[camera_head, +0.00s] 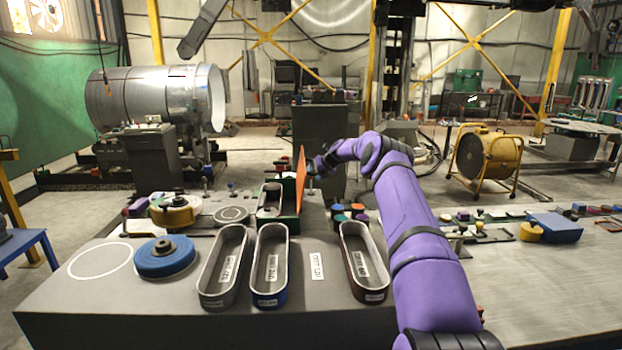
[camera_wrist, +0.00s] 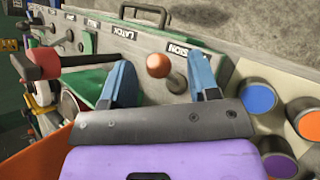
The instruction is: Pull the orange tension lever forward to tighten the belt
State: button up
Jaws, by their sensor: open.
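In the wrist view, an orange-brown ball knob (camera_wrist: 158,65) shows between the two blue fingers of my gripper (camera_wrist: 159,76). It stands in front of a grey panel (camera_wrist: 143,52) beside a partly covered label ending in "NSION", which fits the tension lever. The fingers are apart, one on each side of the knob, with visible gaps; I cannot tell the depth between them. The lever's shaft is hidden. In the head view, my gripper (camera_head: 318,168) is at the machine, just right of an upright orange plate (camera_head: 300,180); the knob cannot be made out there. The belt is not clearly identifiable.
A red-ended handle (camera_wrist: 42,65) lies left of my gripper in the wrist view, and coloured round cups (camera_wrist: 258,98) lie right. In the head view, oval trays (camera_head: 222,265) and a blue disc (camera_head: 164,256) occupy the near bench (camera_head: 120,300).

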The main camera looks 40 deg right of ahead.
jog(key=v, duration=0.8)
jog(key=shift+s+r, duration=0.2)
jog(key=shift+r, duration=0.05)
